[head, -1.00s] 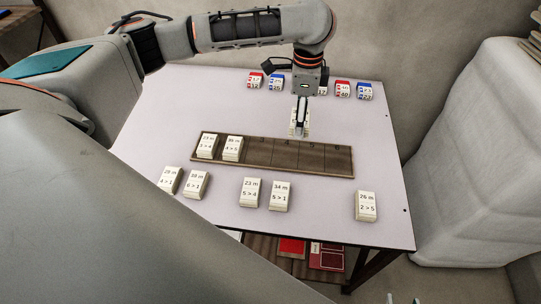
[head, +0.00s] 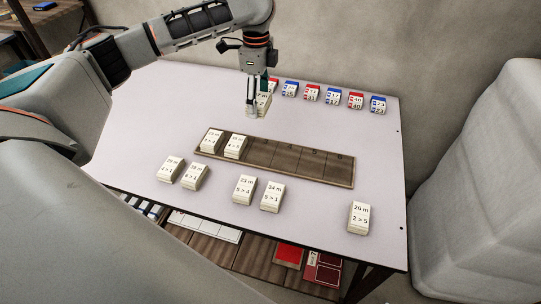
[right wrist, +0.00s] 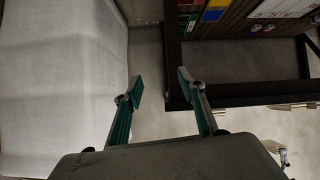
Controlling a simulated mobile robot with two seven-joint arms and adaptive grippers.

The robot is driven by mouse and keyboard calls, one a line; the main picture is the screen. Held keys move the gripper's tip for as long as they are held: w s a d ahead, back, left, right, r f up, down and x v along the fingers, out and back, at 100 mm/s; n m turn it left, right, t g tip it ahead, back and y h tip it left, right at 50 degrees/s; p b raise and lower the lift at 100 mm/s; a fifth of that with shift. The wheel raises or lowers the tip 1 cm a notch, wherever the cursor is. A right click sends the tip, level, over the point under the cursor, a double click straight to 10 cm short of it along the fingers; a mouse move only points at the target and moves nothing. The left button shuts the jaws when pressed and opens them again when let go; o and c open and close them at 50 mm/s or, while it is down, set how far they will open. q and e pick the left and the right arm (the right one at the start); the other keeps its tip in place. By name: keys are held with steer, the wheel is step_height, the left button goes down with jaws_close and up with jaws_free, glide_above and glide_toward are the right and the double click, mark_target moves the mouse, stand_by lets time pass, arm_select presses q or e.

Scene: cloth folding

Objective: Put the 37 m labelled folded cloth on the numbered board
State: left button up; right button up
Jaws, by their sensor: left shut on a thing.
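My left gripper (head: 252,112) is shut on a folded cream cloth (head: 264,101) behind the numbered board (head: 300,163). Its label is partly hidden; I can read "7 m". The brown board lies mid-table. Two labelled folded cloths sit at its left end, one in the leftmost place (head: 212,141) and one beside it (head: 235,146). The places to their right are bare. I cannot tell whether the held cloth touches the table. My right gripper (right wrist: 160,88) is open and empty in the right wrist view, over the floor beside the table.
Several labelled cloths lie in front of the board, including the 23 m (head: 245,190), 24 m or 34 m (head: 272,196) and 26 m (head: 360,218) ones. A row of red and blue tagged blocks (head: 333,95) stands at the table's back edge. A pale padded block (head: 465,190) stands right.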

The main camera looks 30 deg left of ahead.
arm_select(q)
steer(key=b, duration=0.4)
glide_toward(261, 154)
steer(key=shift+s+f, duration=0.15)
steer(key=shift+f, duration=0.65)
step_height(261, 154, down, 4)
steer(key=shift+f+b, duration=0.2)
steer(key=shift+b, duration=0.75)
steer(key=shift+f, duration=0.3)
arm_select(e)
steer(key=shift+d+f, duration=0.15)
steer(key=shift+f, duration=1.3)
steer(key=shift+d+f, duration=0.1)
steer(key=shift+f, duration=1.35)
arm_select(q)
steer(key=o, duration=1.1)
arm_select(e)
steer(key=shift+s+a+f, duration=0.1)
steer(key=shift+s+f, duration=0.15)
steer(key=shift+s+f, duration=0.1)
